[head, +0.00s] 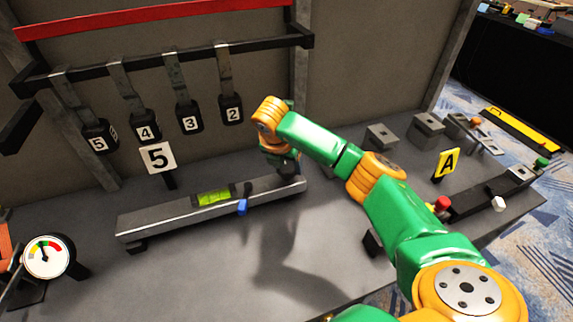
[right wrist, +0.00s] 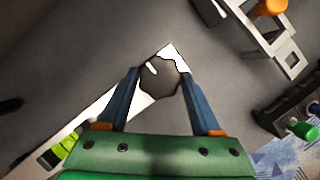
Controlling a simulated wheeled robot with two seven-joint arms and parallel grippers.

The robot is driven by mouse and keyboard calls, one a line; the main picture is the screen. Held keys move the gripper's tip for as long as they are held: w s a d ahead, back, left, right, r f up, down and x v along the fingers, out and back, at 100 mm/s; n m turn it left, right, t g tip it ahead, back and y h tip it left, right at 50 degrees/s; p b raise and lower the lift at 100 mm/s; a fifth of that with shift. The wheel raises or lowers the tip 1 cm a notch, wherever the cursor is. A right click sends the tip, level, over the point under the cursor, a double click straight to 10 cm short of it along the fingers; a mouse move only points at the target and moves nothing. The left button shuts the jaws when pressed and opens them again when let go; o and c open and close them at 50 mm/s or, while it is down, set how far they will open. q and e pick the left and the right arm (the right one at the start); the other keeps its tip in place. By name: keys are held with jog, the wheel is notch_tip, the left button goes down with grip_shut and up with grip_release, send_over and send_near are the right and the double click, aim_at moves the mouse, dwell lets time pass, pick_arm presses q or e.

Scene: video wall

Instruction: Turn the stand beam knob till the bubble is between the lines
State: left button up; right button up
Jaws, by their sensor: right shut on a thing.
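The stand beam (head: 165,222) is a long grey bar lying across the table. A yellow-green level vial (head: 214,197) sits on it; the vial also shows at the lower left of the right wrist view (right wrist: 66,145). The bubble and its lines are too small to make out. A dark, many-sided knob (right wrist: 160,78) stands at the beam's right end, between the fingers of my right gripper (right wrist: 162,82). My right gripper (head: 287,170) comes down over that end and is shut on the knob, mostly hiding it in the head view. My left gripper is out of view.
A blue piece (head: 242,207) is at the beam's front edge. A sign with 5 (head: 157,157) stands behind it, below several hanging numbered weights (head: 189,117). A dial gauge (head: 46,257) is at left. Grey blocks (head: 381,136) and a yellow A sign (head: 447,163) are at right.

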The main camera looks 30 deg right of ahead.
jog(key=shift+s+f, duration=0.15)
jog(key=o, duration=1.4)
jog(key=v, duration=0.7)
jog(key=shift+b, duration=0.35)
